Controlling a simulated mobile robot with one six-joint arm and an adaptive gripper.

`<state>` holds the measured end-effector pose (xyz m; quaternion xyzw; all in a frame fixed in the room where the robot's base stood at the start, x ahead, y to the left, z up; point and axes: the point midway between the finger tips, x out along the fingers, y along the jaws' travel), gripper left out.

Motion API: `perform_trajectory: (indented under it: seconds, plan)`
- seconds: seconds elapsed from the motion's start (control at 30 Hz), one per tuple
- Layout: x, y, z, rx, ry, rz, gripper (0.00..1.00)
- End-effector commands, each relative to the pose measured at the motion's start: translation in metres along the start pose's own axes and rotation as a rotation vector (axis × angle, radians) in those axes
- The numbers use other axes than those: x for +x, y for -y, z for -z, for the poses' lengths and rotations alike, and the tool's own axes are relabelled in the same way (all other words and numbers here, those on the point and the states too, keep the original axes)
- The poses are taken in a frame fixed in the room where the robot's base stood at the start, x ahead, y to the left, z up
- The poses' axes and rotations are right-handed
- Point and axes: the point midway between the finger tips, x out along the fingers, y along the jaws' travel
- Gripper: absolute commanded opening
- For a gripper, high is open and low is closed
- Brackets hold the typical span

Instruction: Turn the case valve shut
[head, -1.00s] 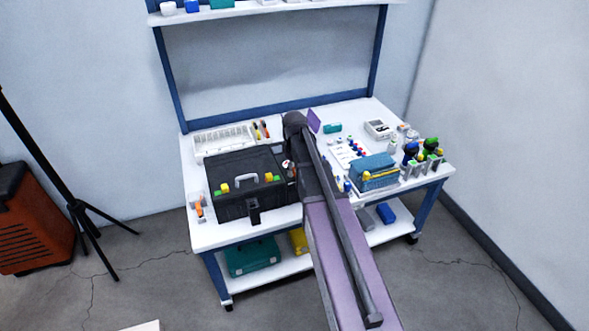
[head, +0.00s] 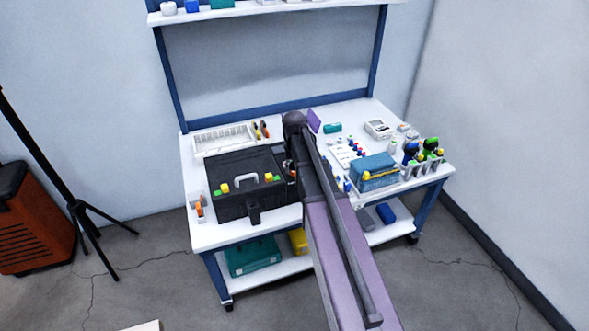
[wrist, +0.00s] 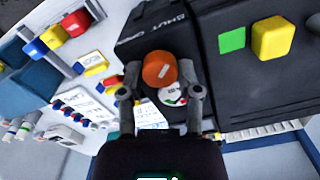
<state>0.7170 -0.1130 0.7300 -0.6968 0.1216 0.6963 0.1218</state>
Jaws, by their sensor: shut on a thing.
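The black case (head: 232,205) stands on the left half of the white bench. In the wrist view, a round orange valve knob (wrist: 158,68) with a white mark sits at the case's end, beside a white dial (wrist: 173,95) with red and green parts. Printed lettering, partly readable as "SHUT", is on the case (wrist: 225,65) near it. My gripper (wrist: 160,91) has a finger on each side of the knob and is shut on it. In the head view, my arm largely hides the knob.
A white tray (head: 222,140) lies behind the case. Right of my arm are a blue pouch (head: 375,172), a rack of tubes (head: 412,170) and small coloured parts. An orange-handled item (head: 199,208) stands by the bench's left edge.

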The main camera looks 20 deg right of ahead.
Motion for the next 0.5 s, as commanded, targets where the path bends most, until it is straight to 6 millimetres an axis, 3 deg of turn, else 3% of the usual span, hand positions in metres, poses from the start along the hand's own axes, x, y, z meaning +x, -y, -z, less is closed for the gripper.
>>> perform_trajectory:
  seconds: [0.5]
  plan:
    - [0.0003, 0.0003, -0.0010, 0.063, 0.002, 0.001, 0.00]
